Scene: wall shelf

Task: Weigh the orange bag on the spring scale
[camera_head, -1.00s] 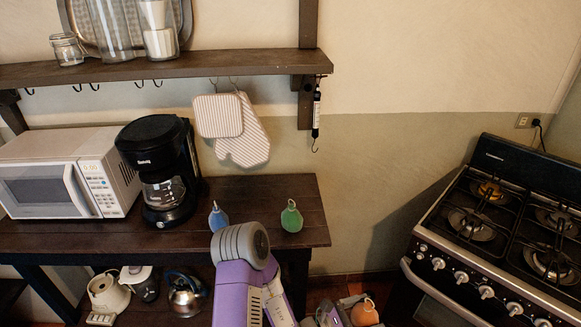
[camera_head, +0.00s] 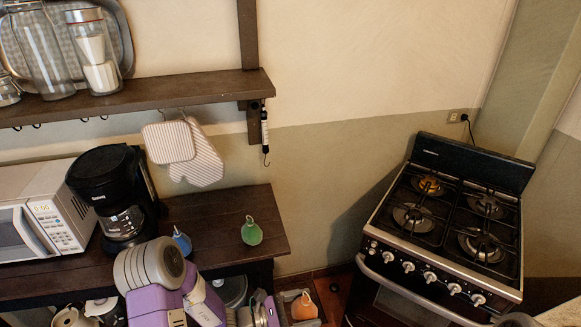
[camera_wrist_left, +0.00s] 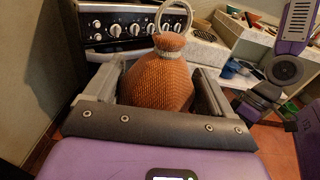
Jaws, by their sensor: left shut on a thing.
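The orange bag (camera_head: 304,306) is at the lower middle of the head view. My left gripper (camera_head: 295,306) is shut on it; in the left wrist view the bag (camera_wrist_left: 155,80) sits upright between the two fingers (camera_wrist_left: 165,92), with its pale ring (camera_wrist_left: 173,8) standing free on top. The spring scale (camera_head: 265,130) hangs below the right end of the wall shelf, its small hook (camera_head: 266,160) pointing down and empty. The bag is well below the scale and apart from it.
A green bag (camera_head: 251,233) and a blue bag (camera_head: 182,241) stand on the dark wooden table (camera_head: 215,215). The shelf (camera_head: 150,92), mitts (camera_head: 190,150), coffee maker (camera_head: 112,195) and microwave (camera_head: 40,215) are at left. A stove (camera_head: 440,225) stands right. Wall right of the scale is bare.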

